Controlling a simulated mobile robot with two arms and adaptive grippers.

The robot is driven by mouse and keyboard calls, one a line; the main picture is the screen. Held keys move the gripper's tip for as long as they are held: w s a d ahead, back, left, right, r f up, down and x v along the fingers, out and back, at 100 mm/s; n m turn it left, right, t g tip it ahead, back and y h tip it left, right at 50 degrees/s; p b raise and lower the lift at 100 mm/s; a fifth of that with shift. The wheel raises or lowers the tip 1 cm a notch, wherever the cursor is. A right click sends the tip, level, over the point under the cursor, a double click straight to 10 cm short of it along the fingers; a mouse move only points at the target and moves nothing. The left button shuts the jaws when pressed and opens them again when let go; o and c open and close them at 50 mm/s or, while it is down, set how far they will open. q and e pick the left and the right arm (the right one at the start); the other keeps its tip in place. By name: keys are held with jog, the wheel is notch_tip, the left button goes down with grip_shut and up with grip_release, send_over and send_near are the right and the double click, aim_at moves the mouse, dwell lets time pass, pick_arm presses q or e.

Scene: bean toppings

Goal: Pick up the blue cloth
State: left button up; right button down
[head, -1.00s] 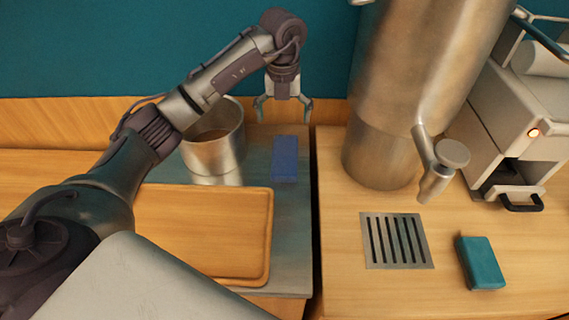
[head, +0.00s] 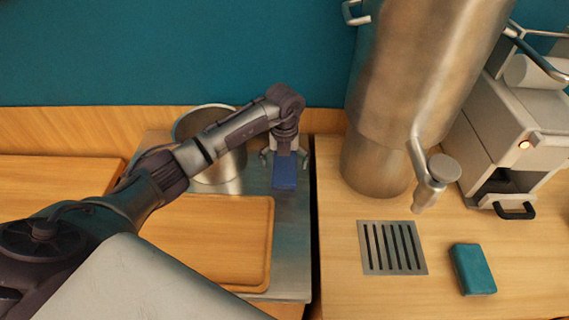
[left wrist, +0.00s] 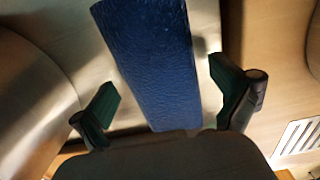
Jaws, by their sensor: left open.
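The blue cloth (head: 285,174) is a small folded dark blue block lying on the grey metal counter top, right of the steel pot. My left gripper (head: 284,154) is over its far end and hides part of it. In the left wrist view the blue cloth (left wrist: 153,60) runs between the two spread green-tipped fingers (left wrist: 167,102), with a gap on each side. The left gripper is open and holds nothing. My right gripper is not in view.
A steel pot (head: 222,172) stands close left of the cloth. A wooden board (head: 225,240) lies in front. Right of a dark gap are a large steel urn (head: 375,165) with a tap, a drain grille (head: 391,247), a teal block (head: 473,268) and a white machine (head: 530,125).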

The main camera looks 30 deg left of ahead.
aim_at(284, 162)
pick_arm(q)
jog(key=c, duration=1.2)
jog(key=shift+r, duration=0.6)
notch_tip(284, 162, up, 3)
jog(key=shift+w+f+b, duration=0.1)
jog(key=shift+f+b, duration=0.05)
jog(key=shift+b, duration=0.6)
jog(key=s+d+r+b, duration=0.1)
jog(key=s+d+r, duration=0.5)
jog(key=d, duration=0.4)
jog(key=shift+s+r+b, duration=0.2)
jog(key=shift+r+b, duration=0.1)
jog(key=shift+r, duration=0.25)
